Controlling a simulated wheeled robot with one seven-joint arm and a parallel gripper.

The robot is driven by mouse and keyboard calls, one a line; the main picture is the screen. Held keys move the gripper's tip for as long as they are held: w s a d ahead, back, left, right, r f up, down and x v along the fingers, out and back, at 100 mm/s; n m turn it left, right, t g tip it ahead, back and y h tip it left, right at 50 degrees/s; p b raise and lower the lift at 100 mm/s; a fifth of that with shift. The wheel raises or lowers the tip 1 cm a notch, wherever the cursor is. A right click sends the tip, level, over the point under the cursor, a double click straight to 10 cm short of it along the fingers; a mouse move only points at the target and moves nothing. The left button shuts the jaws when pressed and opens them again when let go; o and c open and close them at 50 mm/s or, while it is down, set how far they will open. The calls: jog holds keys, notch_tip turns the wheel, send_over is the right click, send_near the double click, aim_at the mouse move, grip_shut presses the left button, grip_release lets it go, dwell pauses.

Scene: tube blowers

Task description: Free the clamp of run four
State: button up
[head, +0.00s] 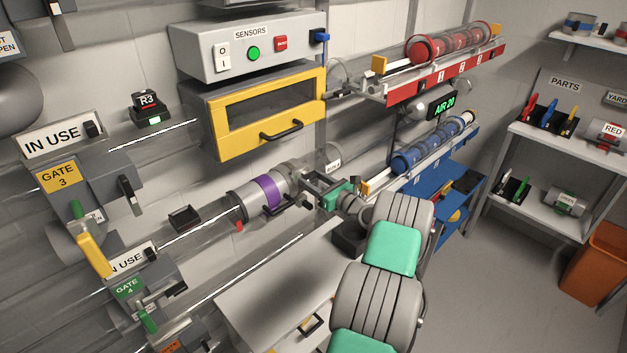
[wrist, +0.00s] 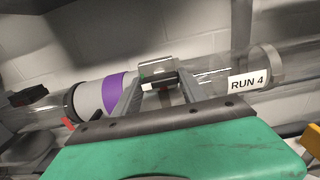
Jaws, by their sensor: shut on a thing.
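The clamp of run four (wrist: 155,72) is a small metal bracket with a black handle, on the clear tube beside the RUN 4 label (wrist: 248,82) in the wrist view. My gripper (wrist: 163,86) is shut on the clamp's handle, with one grey finger at each side of it. In the head view my gripper (head: 312,190) is at the tube, just right of a grey cylinder with a purple band (head: 266,192). The purple-banded cylinder (wrist: 115,88) lies left of my fingers in the wrist view. The fingers partly hide the clamp, and its catch is hard to make out.
Above is the SENSORS box (head: 250,48) over a yellow-framed cabinet (head: 268,112). Gate 4 (head: 130,288) stands at lower left.

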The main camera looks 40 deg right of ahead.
jog(key=shift+n+b, duration=0.3)
jog(key=shift+b, duration=0.15)
jog(key=n+b, duration=1.5)
jog(key=n, duration=0.2)
jog(key=shift+f, duration=0.1)
jog(key=shift+n+b, duration=0.3)
jog(key=o, duration=1.4)
jog(key=shift+c, duration=0.2)
